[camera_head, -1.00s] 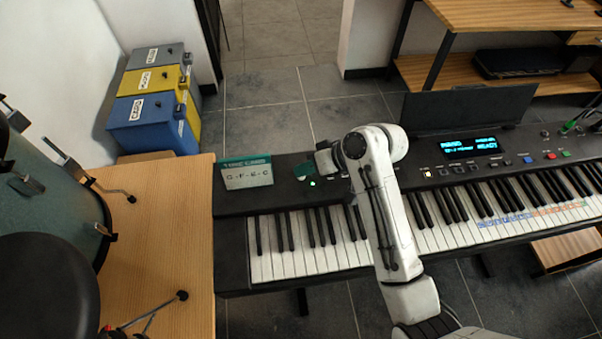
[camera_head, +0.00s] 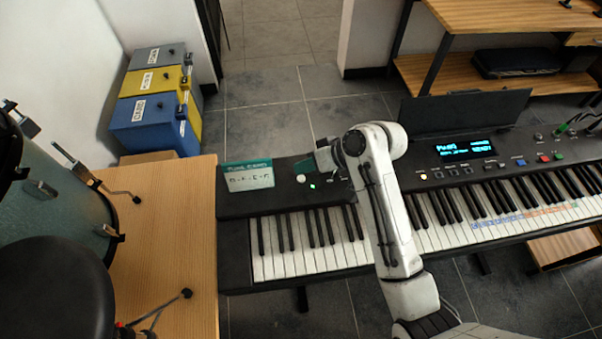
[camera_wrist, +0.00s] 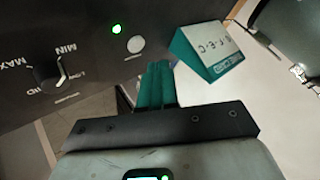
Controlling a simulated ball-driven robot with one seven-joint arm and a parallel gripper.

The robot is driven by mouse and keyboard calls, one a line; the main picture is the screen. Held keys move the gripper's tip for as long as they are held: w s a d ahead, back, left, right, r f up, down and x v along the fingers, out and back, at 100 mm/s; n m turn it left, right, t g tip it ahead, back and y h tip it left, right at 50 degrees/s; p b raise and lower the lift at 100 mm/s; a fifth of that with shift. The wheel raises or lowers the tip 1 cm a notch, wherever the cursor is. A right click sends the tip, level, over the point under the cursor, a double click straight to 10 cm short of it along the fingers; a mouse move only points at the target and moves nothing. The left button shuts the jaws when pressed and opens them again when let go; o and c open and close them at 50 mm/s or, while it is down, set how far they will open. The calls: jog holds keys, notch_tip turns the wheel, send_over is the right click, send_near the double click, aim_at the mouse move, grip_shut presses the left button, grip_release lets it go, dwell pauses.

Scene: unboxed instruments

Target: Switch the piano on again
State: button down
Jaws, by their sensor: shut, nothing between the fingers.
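The piano (camera_head: 400,190) is a long black keyboard with its blue display (camera_head: 467,149) lit. At its left end a green light (camera_head: 312,186) glows beside a round pale button (camera_head: 300,178). In the wrist view the same light (camera_wrist: 116,29) and white button (camera_wrist: 135,44) are uncovered on the black panel. My gripper (camera_head: 311,163) is just behind and right of the button in the head view. Its teal fingers (camera_wrist: 156,68) are closed together and empty, with their tips close to the button and apart from it in the picture.
A teal-and-white card stand (camera_head: 249,176) is left of the button, close to my fingers in the wrist view (camera_wrist: 208,48). A knob (camera_wrist: 50,80) marked MIN and MAX is on the other side. A wooden table (camera_head: 165,230) with drums adjoins the piano's left end.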

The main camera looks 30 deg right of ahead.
aim_at(305, 180)
notch_tip(305, 180, up, 5)
jog(key=p, duration=0.4)
jog(key=shift+f, duration=0.15)
